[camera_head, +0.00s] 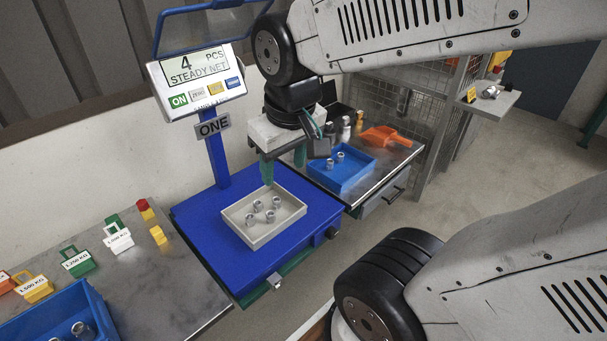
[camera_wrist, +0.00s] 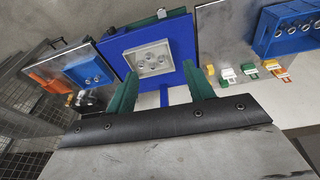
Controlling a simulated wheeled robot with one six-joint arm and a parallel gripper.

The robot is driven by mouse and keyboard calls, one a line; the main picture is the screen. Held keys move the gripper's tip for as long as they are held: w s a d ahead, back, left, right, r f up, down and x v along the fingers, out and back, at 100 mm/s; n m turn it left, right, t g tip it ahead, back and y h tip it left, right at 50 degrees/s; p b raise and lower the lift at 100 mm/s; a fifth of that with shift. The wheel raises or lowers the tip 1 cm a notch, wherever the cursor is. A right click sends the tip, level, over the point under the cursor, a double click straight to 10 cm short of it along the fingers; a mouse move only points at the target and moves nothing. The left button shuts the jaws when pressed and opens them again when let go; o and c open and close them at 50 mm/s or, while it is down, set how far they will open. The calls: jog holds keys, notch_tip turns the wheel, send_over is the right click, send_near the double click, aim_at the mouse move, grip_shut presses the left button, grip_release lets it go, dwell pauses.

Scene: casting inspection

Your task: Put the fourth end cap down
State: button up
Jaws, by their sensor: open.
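Several grey metal end caps (camera_head: 264,208) sit apart from each other in a light grey tray (camera_head: 297,214) on the blue scale platform (camera_head: 318,222). They also show in the wrist view (camera_wrist: 151,57), inside the tray (camera_wrist: 142,75). My gripper (camera_head: 284,167) is open, its green fingers pointing down, above the tray's far side. In the wrist view my gripper (camera_wrist: 161,72) has nothing between its fingers, with the tray beyond them. The scale display (camera_head: 195,68) reads "4 PCS STEADY NET".
A blue bin (camera_head: 340,182) with end caps stands on the right bench, near an orange scoop (camera_head: 385,136). Another blue bin (camera_head: 98,305) stands at front left. Labelled weights (camera_head: 78,262) line the left bench (camera_head: 165,290). The scale column (camera_head: 217,160) rises behind the tray.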

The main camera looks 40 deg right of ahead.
jog(key=s+a+r+g, duration=0.1)
jog(key=s+a+r, duration=0.1)
jog(key=s, duration=0.5)
jog(key=shift+r+y, duration=0.15)
jog(key=shift+y, duration=0.15)
